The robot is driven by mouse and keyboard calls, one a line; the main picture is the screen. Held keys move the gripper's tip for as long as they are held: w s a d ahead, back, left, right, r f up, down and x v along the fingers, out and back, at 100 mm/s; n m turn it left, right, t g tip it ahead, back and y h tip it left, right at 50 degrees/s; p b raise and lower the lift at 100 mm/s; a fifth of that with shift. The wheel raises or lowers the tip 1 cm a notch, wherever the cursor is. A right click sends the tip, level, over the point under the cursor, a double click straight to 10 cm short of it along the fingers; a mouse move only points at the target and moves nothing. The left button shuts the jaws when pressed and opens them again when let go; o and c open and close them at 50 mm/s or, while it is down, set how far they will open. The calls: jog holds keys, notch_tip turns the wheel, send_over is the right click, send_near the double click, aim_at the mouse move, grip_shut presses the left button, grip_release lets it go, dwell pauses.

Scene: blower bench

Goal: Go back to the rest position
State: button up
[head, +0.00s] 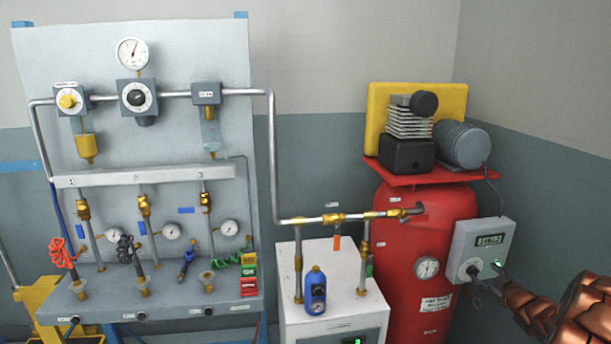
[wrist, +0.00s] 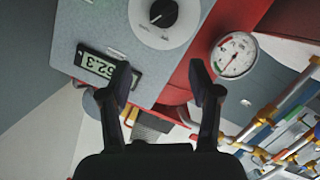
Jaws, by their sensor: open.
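My gripper (wrist: 160,82) is open in the wrist view, with its two black fingers apart and nothing between them. Beyond the fingertips is the grey control box (wrist: 115,30) with a dark knob on a white dial (wrist: 162,14) and a digital display (wrist: 98,65) whose digits seem to read 52.3. In the head view my copper-coloured arm comes in from the lower right, close to the same control box (head: 480,240). Whether the fingers touch the box cannot be told.
The red compressor tank (head: 405,265) stands left of the box, with a gauge (head: 427,268) on it. A white cabinet (head: 325,285) bears a blue bottle (head: 316,290) and brass pipework. A grey panel (head: 200,60) with regulators and hoses stands left. Bare wall shows at upper right.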

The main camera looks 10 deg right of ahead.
jog(key=w+a+r+m+g+h+p, duration=0.1)
jog(key=w+a+r+m+g+h, duration=0.15)
jog(key=a+r, duration=0.5)
jog(key=s+a+r+m+g+p, duration=0.1)
jog(key=s+a+r+g, duration=0.2)
jog(key=a, duration=0.4)
jog(key=s+a+g+p, duration=0.1)
jog(key=s+a+g, duration=0.1)
jog(key=s+a, duration=0.3)
jog(key=s+a+r+g+y, duration=0.1)
jog(key=s+a+g, duration=0.2)
jog(key=s+a, duration=0.7)
jog(key=s+a+r+g+y+p, duration=0.1)
jog(key=s+a+g+y, duration=0.1)
jog(key=s+a, duration=0.8)
jog(key=s+a+r+g+y+p, duration=0.1)
jog(key=s+a+g, duration=0.4)
jog(key=s+a, duration=0.5)
jog(key=s+y, duration=0.1)
jog(key=s, duration=0.6)
jog(key=shift+s+r+m, duration=0.3)
jog(key=shift+s+m, duration=0.05)
jog(key=shift+a, duration=0.1)
